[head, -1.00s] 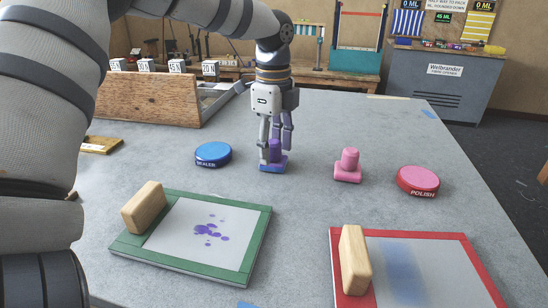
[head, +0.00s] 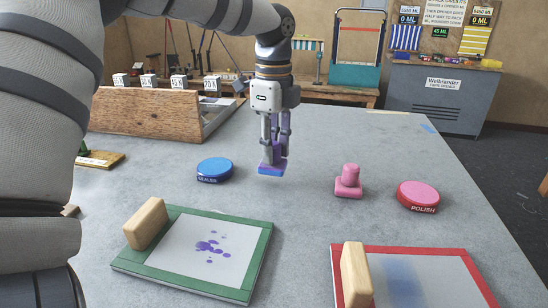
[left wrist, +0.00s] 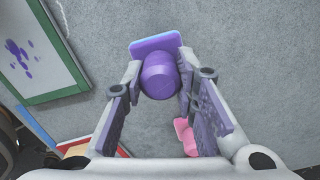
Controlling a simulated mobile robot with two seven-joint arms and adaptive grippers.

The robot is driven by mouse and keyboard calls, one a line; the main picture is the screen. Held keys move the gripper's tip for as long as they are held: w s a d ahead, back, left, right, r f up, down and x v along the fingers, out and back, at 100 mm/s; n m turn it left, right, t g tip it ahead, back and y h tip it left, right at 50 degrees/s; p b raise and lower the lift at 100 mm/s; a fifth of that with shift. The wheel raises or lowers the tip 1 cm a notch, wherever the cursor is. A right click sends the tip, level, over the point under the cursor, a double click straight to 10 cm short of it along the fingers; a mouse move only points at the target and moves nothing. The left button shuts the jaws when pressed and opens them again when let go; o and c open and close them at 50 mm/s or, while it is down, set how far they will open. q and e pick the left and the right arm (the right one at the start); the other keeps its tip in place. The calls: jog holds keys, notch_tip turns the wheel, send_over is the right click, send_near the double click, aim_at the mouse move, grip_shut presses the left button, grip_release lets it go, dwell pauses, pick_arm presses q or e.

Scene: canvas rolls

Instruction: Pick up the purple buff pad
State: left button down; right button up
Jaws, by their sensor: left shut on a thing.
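The purple buff pad (head: 272,168) has a purple knob on a flat base with a blue edge. My left gripper (head: 275,150) is shut on its knob and holds it upright a little above the grey table. In the left wrist view the round purple knob of the pad (left wrist: 159,77) sits between the two fingers of my left gripper (left wrist: 162,88), with the base beyond it. A similar pink pad (head: 348,182) stands on the table to the right, and it also shows in the left wrist view (left wrist: 184,137). My right gripper is not in view.
A blue SEALER disc (head: 214,170) lies left of the gripper and a red-pink POLISH disc (head: 418,196) lies at right. In front are a green-framed board (head: 181,278) and a red-framed board (head: 456,252), each with a wooden block. A wooden box (head: 145,110) stands behind.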

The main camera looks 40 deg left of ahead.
pick_arm(q)
jog(key=s+d+r+p, duration=0.1)
jog(key=s+d+r, duration=0.3)
jog(key=s+r, duration=0.5)
jog(key=s, duration=0.3)
jog(key=shift+d, duration=0.3)
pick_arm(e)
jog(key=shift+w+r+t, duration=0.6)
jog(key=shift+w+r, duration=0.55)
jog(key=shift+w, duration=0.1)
pick_arm(q)
jog(key=c, duration=1.9)
grip_release()
jog(key=c, duration=0.4)
